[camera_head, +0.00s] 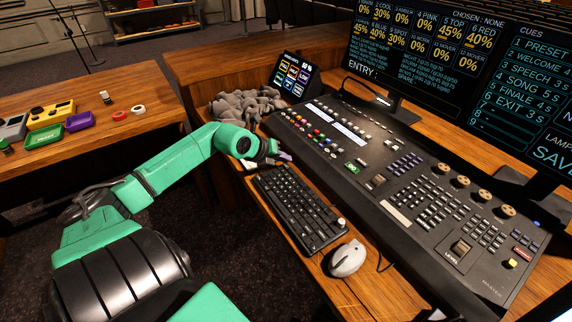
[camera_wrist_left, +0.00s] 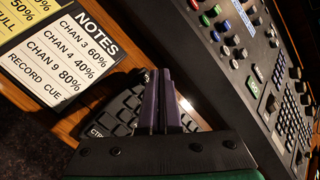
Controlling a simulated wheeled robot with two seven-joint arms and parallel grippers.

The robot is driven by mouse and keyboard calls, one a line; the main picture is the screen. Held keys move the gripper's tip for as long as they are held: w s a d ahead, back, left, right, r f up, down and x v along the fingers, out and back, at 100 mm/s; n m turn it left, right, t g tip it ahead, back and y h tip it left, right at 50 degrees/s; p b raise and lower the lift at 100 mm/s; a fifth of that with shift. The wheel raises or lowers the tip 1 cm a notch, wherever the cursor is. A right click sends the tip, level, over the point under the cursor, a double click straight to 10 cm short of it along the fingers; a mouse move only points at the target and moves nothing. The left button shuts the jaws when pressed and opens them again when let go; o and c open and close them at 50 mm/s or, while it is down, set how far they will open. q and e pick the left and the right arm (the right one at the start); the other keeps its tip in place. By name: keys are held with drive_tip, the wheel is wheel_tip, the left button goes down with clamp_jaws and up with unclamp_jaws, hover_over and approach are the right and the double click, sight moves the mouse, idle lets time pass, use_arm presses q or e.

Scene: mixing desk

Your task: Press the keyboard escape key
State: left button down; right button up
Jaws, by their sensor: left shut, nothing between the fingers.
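The black keyboard (camera_head: 295,207) lies on the wooden desk in front of the console, and its left end also shows in the left wrist view (camera_wrist_left: 120,112). My left gripper (camera_head: 286,157) is over that end, at the corner nearest the console. In the left wrist view its two dark fingers (camera_wrist_left: 163,76) are shut with nothing between them, and their tips overlap the keyboard's corner. The escape key cannot be made out; the fingers cover that area. I cannot tell whether the tips touch a key. My right gripper is not in view.
The mixing console (camera_head: 400,190) runs along the keyboard's far side. A grey mouse (camera_head: 347,258) lies past its right end. A notes card (camera_wrist_left: 62,62) lies off the left end. A grey heap (camera_head: 243,106) and a small screen (camera_head: 292,76) stand behind my gripper.

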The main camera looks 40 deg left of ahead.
sight(284, 169)
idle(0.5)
use_arm(q)
drive_tip(key=shift+f, duration=0.45)
drive_tip(key=shift+f+b, duration=0.3)
drive_tip(key=shift+b, duration=0.05)
idle(0.6)
drive_tip(key=shift+r+p, duration=0.75)
drive_tip(key=shift+p, duration=0.05)
wheel_tip(284, 169, up, 5)
drive_tip(key=p, duration=0.5)
drive_tip(key=shift+r, duration=0.1)
